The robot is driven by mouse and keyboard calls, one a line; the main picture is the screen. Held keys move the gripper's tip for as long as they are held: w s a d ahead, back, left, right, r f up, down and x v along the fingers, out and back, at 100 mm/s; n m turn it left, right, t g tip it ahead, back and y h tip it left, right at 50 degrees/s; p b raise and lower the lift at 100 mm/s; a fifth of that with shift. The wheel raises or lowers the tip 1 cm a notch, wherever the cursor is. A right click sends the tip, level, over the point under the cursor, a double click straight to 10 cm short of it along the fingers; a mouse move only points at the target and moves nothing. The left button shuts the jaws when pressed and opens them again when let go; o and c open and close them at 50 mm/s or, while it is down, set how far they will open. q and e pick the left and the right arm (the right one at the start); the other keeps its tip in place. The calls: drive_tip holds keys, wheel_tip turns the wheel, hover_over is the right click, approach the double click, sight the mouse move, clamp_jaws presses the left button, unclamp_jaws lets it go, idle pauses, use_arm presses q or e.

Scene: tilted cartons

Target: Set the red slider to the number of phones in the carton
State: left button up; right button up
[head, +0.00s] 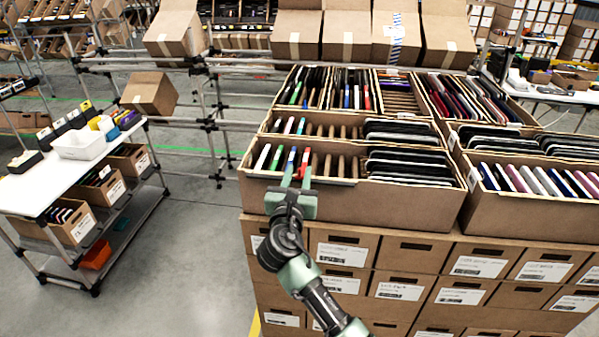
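The front left carton (345,198) is a brown, open-topped box on the stacked cartons. At its left end several slim phones (263,157) stand on edge with white, green and blue edges. A narrow red piece (304,161), which looks like the red slider, stands just right of them. Bare brown slots follow, then a pile of dark phones (410,166) on the right. My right gripper (297,172) is over the carton's front wall, its two green fingers apart with a gap between. The red piece is close to its right fingertip; I cannot tell whether they touch. My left gripper is not in view.
More open cartons of upright phones (520,180) stand right of and behind this one. A white-topped cart (55,180) with a white bin (80,143) stands at the left. Tilted cartons (296,36) sit on a rack behind. The grey floor (190,240) between is clear.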

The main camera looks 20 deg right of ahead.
drive_tip(key=b+v, duration=0.1)
drive_tip(key=v, duration=0.5)
drive_tip(key=shift+f, duration=0.1)
